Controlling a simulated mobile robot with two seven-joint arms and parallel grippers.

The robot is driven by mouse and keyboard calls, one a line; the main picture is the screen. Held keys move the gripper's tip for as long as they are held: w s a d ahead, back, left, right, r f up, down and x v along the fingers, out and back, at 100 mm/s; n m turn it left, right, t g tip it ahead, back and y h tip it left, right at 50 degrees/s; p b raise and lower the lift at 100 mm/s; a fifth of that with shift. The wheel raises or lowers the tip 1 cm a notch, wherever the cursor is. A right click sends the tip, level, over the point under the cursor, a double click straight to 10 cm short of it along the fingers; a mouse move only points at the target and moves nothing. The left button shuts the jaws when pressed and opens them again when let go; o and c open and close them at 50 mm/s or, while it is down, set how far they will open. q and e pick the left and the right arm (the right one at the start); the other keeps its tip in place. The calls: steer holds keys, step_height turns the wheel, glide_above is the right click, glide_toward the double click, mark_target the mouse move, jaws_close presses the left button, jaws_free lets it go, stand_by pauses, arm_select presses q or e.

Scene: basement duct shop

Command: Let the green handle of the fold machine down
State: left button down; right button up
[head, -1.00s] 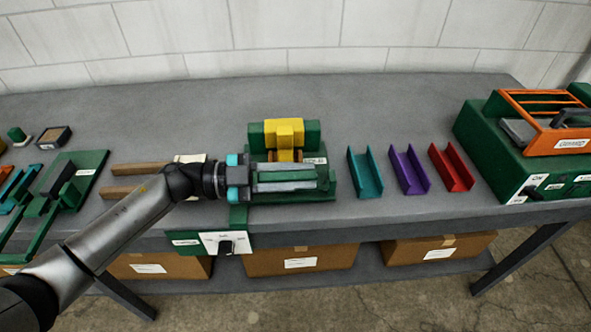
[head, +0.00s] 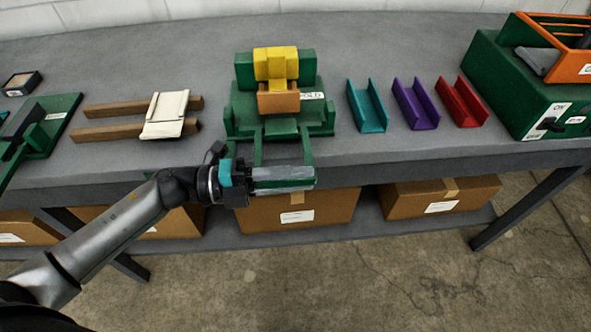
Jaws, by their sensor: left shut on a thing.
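The fold machine (head: 232,122) is the green unit in the middle of the bench, with a label reading "FOLD", a yellow block (head: 276,64) on top and an orange-brown piece (head: 279,100) below it. Its green handle (head: 308,152) has two arms that reach forward past the bench's front edge. My left gripper (head: 284,180) is shut on the handle's crossbar, in front of the edge. The grey fingers cover most of the bar. My right gripper is not in view.
Teal (head: 368,105), purple (head: 415,104) and red (head: 461,103) channels lie right of the machine. A green and orange machine (head: 505,90) stands at far right. Wooden bars (head: 105,132) with a cream piece (head: 166,113) lie left. Cardboard boxes (head: 345,207) sit on the lower shelf.

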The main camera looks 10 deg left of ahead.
arm_select(q)
steer(key=shift+f+b, duration=0.7)
steer(key=shift+f, duration=0.6)
steer(key=c, duration=0.7)
jaws_free()
steer(key=shift+w, duration=0.1)
steer(key=v, duration=1.5)
steer(key=shift+a, duration=0.2)
